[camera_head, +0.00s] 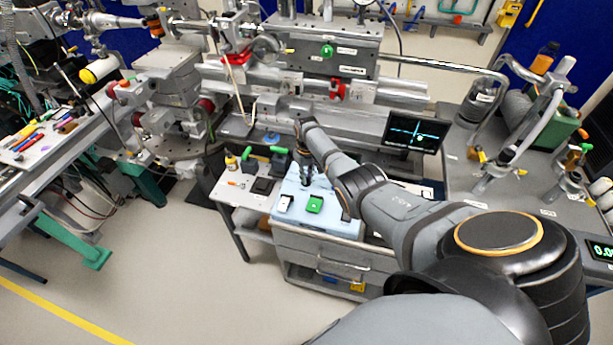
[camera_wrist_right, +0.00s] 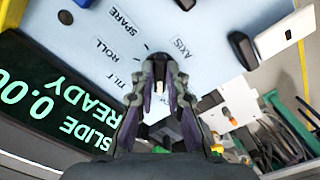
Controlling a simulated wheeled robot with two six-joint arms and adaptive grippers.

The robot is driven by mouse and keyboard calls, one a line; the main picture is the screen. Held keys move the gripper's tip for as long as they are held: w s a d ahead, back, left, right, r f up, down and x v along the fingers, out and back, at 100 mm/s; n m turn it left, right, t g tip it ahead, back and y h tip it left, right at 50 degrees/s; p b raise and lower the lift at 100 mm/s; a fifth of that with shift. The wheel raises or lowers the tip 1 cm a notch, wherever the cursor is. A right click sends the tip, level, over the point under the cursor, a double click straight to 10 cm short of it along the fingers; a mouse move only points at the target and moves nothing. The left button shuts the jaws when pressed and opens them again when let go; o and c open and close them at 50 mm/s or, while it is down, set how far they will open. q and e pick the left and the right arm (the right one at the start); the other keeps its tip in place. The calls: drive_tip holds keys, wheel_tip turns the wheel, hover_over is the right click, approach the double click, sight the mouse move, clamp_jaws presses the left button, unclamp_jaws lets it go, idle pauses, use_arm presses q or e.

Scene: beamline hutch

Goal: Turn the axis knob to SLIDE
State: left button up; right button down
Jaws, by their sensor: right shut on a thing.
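The pale blue panel (camera_wrist_right: 215,75) fills much of the right wrist view, with printed words SPARE, ROLL, TILT and AXIS around the spot where my right gripper (camera_wrist_right: 158,72) points. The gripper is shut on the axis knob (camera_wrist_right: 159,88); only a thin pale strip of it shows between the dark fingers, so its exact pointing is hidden. No SLIDE mark on the panel is visible. A dark display (camera_wrist_right: 45,100) beside it shows SLIDE, READY and a partly cut-off number in green. In the head view my right gripper (camera_head: 305,175) is at the panel (camera_head: 338,222). My left gripper is not in view.
A monitor (camera_head: 414,132) stands behind to the right. Floor at front left is clear.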

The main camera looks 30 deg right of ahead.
drive_tip(key=shift+n, duration=1)
drive_tip(key=c, duration=1.4)
unclamp_jaws()
drive_tip(key=shift+o, duration=0.2)
wheel_tip(320, 180, up, 12)
